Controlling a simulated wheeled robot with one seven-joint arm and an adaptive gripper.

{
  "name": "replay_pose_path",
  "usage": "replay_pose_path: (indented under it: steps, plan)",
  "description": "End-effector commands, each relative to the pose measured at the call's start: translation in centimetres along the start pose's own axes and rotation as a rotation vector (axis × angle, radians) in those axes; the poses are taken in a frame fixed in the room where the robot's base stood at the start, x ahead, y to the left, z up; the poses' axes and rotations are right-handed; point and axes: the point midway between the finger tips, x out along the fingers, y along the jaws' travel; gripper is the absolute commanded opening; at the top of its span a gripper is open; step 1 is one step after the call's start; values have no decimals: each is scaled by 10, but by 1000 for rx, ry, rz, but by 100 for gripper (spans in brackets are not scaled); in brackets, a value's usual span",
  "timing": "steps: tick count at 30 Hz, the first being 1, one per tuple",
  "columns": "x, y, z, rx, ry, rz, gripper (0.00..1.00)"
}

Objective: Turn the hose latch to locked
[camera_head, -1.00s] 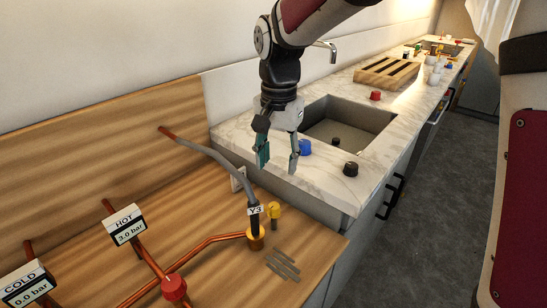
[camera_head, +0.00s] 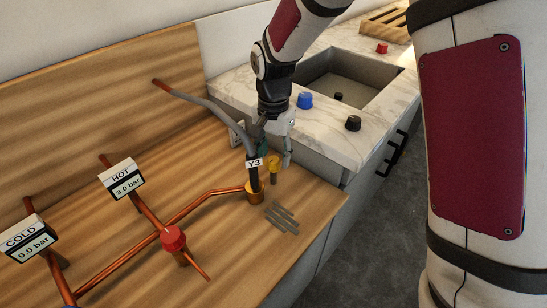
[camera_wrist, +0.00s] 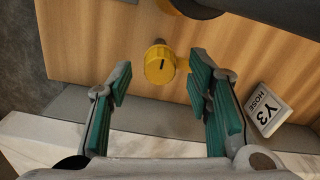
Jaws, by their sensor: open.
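The yellow hose latch knob (camera_head: 273,163) stands on a short stem beside the brass fitting (camera_head: 255,192) at the hose's lower end. The wrist view shows the knob (camera_wrist: 158,68) from above, with a dark line across its top. The grey hose (camera_head: 215,106) carries a Y3 tag (camera_head: 254,163), which also shows at the right of the wrist view (camera_wrist: 268,108). My gripper (camera_head: 277,156) points down over the latch. Its green-padded fingers are apart and empty. In the wrist view the knob lies between and just beyond the fingertips (camera_wrist: 161,76). I cannot tell whether they touch.
A red valve knob (camera_head: 173,238) sits on the copper pipes, near the HOT gauge (camera_head: 122,179) and COLD gauge (camera_head: 27,244). Grey strips (camera_head: 282,217) mark the wood by the latch. Blue (camera_head: 305,100) and black (camera_head: 353,123) knobs stand by the sink (camera_head: 345,75).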

Motion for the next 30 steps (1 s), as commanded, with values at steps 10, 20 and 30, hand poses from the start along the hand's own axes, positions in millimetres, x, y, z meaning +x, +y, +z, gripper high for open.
replay_pose_path:
  steps: [10, 20, 30]
  plan:
    - [14, 0, 0, 0, 0, 0, 46]
    - [14, 0, 0, 0, 0, 0, 3]
    - [14, 0, 0, -24, 0, 0, 0]
